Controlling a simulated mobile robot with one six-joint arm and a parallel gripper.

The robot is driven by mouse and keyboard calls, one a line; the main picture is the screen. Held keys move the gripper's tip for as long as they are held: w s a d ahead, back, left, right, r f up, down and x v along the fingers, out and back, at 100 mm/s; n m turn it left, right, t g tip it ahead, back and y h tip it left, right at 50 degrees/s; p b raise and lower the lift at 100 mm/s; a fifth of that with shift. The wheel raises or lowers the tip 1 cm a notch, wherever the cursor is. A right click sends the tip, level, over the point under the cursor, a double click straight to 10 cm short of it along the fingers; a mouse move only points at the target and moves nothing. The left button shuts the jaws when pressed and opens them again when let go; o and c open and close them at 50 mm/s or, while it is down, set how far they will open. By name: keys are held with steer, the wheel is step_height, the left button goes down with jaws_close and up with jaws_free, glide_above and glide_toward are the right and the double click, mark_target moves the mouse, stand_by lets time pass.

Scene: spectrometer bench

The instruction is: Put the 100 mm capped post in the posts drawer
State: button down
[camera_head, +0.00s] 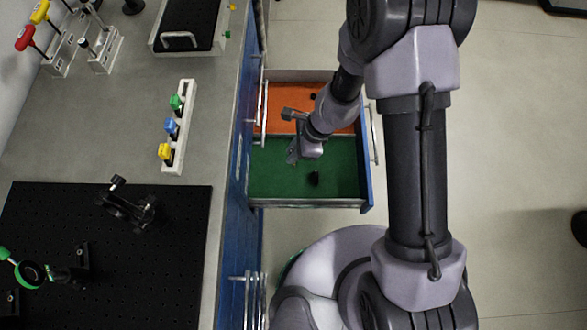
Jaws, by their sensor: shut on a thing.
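An open drawer (305,204) sticks out from the blue cabinet, with an orange section (285,90) at the back and a green section (275,188) at the front. My gripper (294,152) is over the green section near the divider, pointing down and left. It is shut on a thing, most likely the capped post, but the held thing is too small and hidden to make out. A small dark object (313,178) shows against the green floor, just below my gripper in the picture. I cannot tell whether it touches anything.
A small dark object (313,97) shows in the orange section. On the bench, a white rack (181,125) holds green, blue and yellow capped pieces. A black breadboard (170,255) carries mounts. A tray (190,25) lies at the back.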

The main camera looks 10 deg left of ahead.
steer(key=shift+a+f, duration=0.15)
steer(key=shift+f, duration=0.1)
steer(key=shift+m, duration=0.3)
step_height(320, 180, down, 10)
steer(key=b, duration=0.5)
steer(key=shift+r+b, duration=0.15)
steer(key=shift+b, duration=0.15)
steer(key=shift+a+f, duration=0.1)
steer(key=shift+f, duration=0.1)
steer(key=c, duration=1.3)
jaws_free()
steer(key=shift+c, duration=0.2)
